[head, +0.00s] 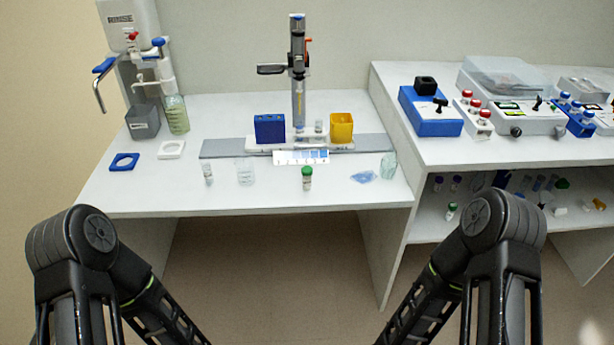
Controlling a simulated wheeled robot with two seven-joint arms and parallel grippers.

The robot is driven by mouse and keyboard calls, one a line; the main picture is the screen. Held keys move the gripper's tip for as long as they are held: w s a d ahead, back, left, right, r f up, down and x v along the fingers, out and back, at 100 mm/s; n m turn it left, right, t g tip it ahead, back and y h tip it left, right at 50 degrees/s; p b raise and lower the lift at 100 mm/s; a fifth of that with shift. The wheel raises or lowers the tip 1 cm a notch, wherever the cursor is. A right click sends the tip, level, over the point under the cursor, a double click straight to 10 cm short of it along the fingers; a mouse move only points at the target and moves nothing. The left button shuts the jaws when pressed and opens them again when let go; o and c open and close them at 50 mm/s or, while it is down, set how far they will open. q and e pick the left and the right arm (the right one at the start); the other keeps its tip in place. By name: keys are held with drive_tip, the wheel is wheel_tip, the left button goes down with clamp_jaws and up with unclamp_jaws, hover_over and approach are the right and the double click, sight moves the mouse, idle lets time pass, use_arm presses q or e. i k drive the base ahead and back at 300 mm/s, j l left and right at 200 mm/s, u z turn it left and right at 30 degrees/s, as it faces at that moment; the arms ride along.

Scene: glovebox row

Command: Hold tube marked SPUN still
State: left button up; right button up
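No lettering reading SPUN is legible, so I cannot tell which tube carries that mark. A green-capped tube (307,179) stands upright near the front of the left bench. A small clear vial (208,174) stands near the front left of the bench. Another green-capped tube (452,211) stands on the lower shelf at the right, with blue-capped tubes (455,184) behind it. Both my arms show at the bottom of the head view, but their grippers are out of the picture, so what they hold is hidden.
A stand (298,75) rises behind a blue box (269,129) and a yellow box (341,127). Clear beakers (245,172) (389,166) stand near the front. A rinse dispenser (127,30) is at the back left. Devices (430,112) fill the right bench.

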sight(306, 180)
drive_tip(key=i+j, duration=0.4)
drive_tip(key=j, duration=0.15)
drive_tip(key=i+j, duration=0.45)
drive_tip(key=j, duration=0.15)
drive_tip(key=z, duration=1.2)
